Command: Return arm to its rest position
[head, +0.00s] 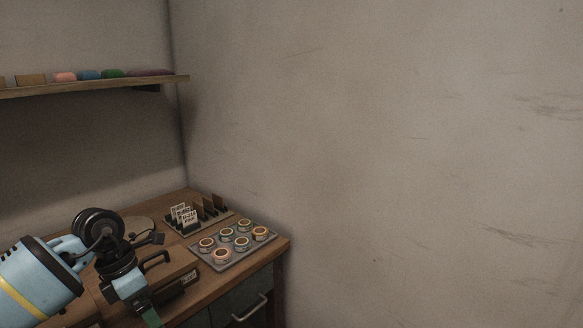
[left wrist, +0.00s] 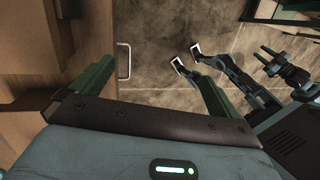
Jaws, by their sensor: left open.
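My left gripper (head: 151,317) hangs low at the left of the head view, on the blue arm with a yellow band, in front of the wooden workbench (head: 193,303). Its tips are cut off by the lower edge. In the left wrist view its two green fingers (left wrist: 152,72) are spread wide, with nothing between them. The gripper is beside the bench front, over open floor.
A grey tray (head: 222,266) with several tape rolls sits at the bench's right end, by a rack of small cards (head: 187,216). A shelf (head: 120,84) hangs above. A drawer handle (left wrist: 123,61) sticks out near my left fingers. The floor (left wrist: 156,40) is partly clear.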

